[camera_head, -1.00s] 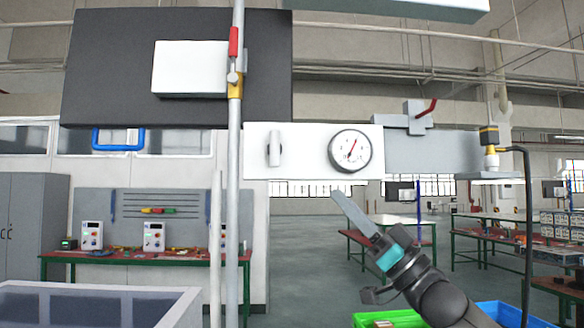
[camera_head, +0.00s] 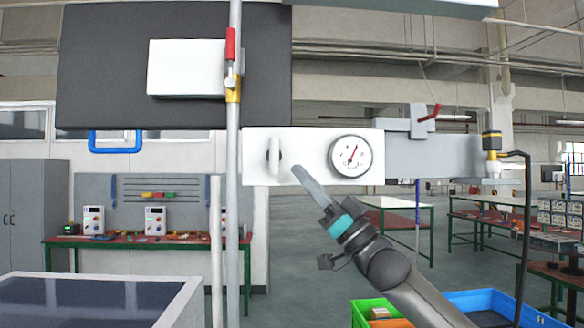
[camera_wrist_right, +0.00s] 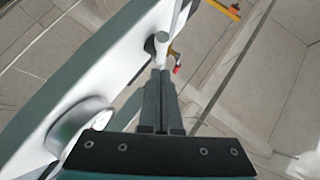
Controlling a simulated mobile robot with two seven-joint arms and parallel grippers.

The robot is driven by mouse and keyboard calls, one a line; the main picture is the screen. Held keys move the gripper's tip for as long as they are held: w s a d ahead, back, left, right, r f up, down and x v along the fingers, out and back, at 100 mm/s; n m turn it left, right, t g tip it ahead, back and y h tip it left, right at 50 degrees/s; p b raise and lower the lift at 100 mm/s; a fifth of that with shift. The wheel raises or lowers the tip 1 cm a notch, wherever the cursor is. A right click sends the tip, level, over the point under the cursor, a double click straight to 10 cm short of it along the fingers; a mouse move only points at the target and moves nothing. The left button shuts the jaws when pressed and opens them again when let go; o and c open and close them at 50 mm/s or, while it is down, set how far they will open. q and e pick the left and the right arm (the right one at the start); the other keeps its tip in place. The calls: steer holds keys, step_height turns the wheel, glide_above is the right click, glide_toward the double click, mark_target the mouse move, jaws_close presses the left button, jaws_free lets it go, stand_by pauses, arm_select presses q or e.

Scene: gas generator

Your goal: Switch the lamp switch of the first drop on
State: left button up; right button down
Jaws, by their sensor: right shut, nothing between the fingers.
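A light grey lever-like switch (camera_head: 274,156) stands upright on the white panel (camera_head: 310,140), left of a round gauge (camera_head: 351,156). I take it to be the lamp switch; no label is readable. My right gripper (camera_head: 298,172) is shut and empty. Its tips are just right of and slightly below the switch in the head view. In the right wrist view the shut fingers (camera_wrist_right: 160,75) point at the switch (camera_wrist_right: 161,42), with the gauge (camera_wrist_right: 80,122) at lower left. I cannot tell whether the tips touch the switch. My left gripper is not in view.
A vertical pipe (camera_head: 233,210) with a red-handled valve (camera_head: 230,45) runs left of the panel. A grey box with a red lever (camera_head: 430,112) is at right. Green (camera_head: 365,312) and blue (camera_head: 530,302) bins stand below.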

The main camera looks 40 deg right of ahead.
mark_target(274, 156)
steer(key=shift+w+a+p, duration=0.25)
steer(key=shift+w+a, duration=0.05)
steer(key=shift+w, duration=0.35)
steer(key=shift+w+a+p, duration=0.2)
steer(key=shift+w+a, duration=0.1)
steer(key=shift+w, duration=0.3)
